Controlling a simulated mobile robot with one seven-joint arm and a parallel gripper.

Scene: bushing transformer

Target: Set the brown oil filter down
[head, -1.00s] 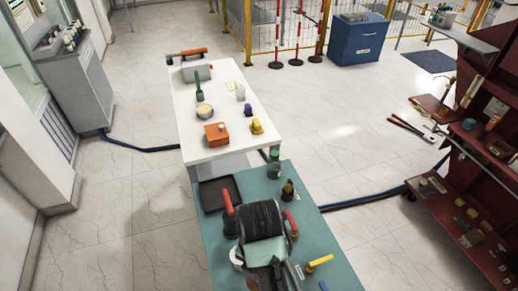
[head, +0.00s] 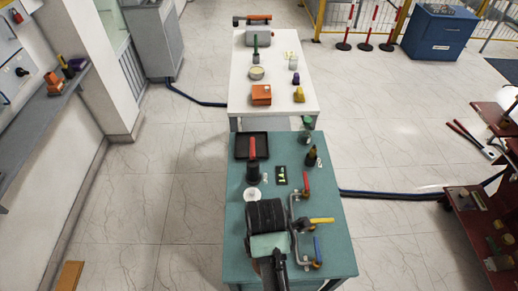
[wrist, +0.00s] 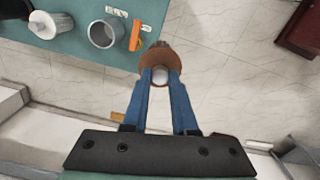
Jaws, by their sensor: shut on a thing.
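In the wrist view, my gripper (wrist: 160,74) has its two blue fingers shut on the brown oil filter (wrist: 160,56), a brown round piece with a pale centre. The fingers hide part of it. It hangs over the pale floor, beside the edge of the teal table (wrist: 85,60), apart from the things on it. In the head view, the teal table (head: 215,225) lies in front of me. I cannot make out the filter or my fingertips there; my dark arm covers part of the table.
Valves with red, yellow (head: 321,220) and blue handles line the right side. A grey cup (wrist: 104,33) shows in the wrist view. A white table (head: 275,112) stands behind.

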